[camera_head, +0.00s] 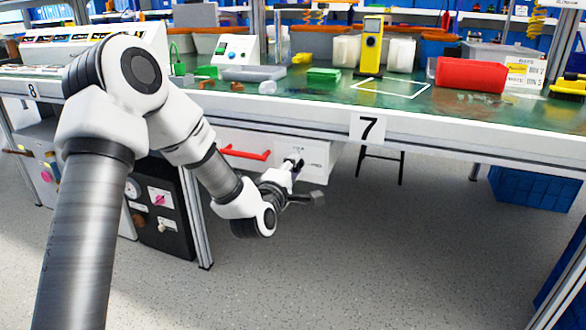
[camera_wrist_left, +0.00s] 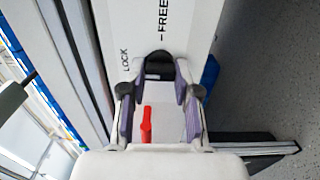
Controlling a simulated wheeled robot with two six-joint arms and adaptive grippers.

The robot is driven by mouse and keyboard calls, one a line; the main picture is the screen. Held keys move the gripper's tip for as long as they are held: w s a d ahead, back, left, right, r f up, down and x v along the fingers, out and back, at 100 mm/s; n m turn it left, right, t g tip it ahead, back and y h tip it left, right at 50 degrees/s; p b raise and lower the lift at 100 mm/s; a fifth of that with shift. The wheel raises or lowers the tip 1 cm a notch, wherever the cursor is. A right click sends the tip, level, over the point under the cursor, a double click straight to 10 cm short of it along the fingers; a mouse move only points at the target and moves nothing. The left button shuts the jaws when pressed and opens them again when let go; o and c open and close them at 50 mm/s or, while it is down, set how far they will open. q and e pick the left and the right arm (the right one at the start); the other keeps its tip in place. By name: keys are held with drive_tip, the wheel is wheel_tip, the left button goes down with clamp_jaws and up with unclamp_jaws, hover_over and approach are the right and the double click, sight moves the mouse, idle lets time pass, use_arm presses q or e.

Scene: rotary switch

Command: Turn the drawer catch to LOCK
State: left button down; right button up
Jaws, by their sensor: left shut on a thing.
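The drawer catch is a dark knob (camera_wrist_left: 159,66) on the white drawer front (camera_head: 316,160) under the bench. In the left wrist view it sits between the fingers of my left gripper (camera_wrist_left: 160,88), which is shut on it. The printed word FREE (camera_wrist_left: 163,18) with a dash lies above the knob in that view, and LOCK (camera_wrist_left: 124,60) lies to its left. The fingers hide part of the knob, and I cannot tell which mark it points at. In the head view my left gripper (camera_head: 294,165) reaches the drawer's right part. My right gripper is not in view.
A red drawer handle (camera_head: 246,153) is left of the catch; it also shows between the fingers in the left wrist view (camera_wrist_left: 146,125). The bench top (camera_head: 300,112) overhangs the drawer. A dark panel with knobs (camera_head: 157,212) stands at left.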

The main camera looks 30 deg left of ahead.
use_arm(q)
drive_tip(key=c, duration=0.8)
unclamp_jaws()
drive_tip(key=shift+c, duration=0.2)
drive_tip(key=v, duration=0.7)
drive_tip(key=shift+s, duration=0.25)
drive_tip(key=shift+d, duration=0.1)
